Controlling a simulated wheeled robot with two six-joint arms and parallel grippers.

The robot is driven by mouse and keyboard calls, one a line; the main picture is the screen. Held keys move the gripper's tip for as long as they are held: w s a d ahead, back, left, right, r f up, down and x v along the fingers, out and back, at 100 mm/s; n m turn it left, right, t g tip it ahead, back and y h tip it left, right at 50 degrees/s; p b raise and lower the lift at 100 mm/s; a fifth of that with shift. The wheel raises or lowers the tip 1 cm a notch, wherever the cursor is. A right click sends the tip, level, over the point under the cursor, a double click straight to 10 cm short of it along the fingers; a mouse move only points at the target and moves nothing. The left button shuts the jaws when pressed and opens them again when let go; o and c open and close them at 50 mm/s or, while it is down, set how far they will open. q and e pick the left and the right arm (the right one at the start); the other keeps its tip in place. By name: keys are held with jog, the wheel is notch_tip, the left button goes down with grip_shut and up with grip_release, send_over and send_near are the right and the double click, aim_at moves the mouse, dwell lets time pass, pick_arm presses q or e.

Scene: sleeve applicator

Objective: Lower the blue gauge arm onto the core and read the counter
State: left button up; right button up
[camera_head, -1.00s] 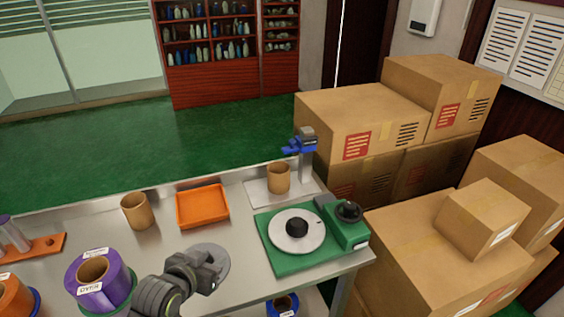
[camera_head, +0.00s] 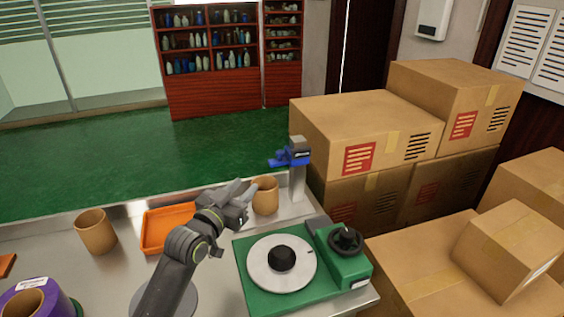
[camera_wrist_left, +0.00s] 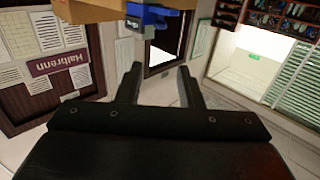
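The tan cardboard core (camera_head: 265,198) stands upright at the back of the table in the head view. The blue gauge arm (camera_head: 287,158) sticks out leftward from the top of a grey post (camera_head: 298,184), above the core and apart from it. It also shows at the top of the left wrist view (camera_wrist_left: 148,16). My left gripper (camera_head: 247,189) is just left of the core's rim and below the blue arm; whether it touches the core is unclear. In the wrist view its fingers are spread with nothing between them. No counter digits are legible. My right gripper is out of view.
A green machine (camera_head: 242,265) with a white disc and black knob stands at the right front. An orange tray (camera_head: 153,240) and another tan core (camera_head: 96,232) are at the left. A purple roll (camera_head: 18,308) is at the bottom left. Stacked cartons (camera_head: 365,125) stand beyond the table's right side.

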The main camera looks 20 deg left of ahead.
pick_arm(q)
send_near(278, 155)
jog(key=w, duration=0.3)
jog(key=w+d, duration=0.1)
jog(key=w, duration=0.4)
jog(key=shift+w+d+r, duration=0.1)
jog(key=shift+w+d, duration=0.25)
jog(key=c, duration=0.4)
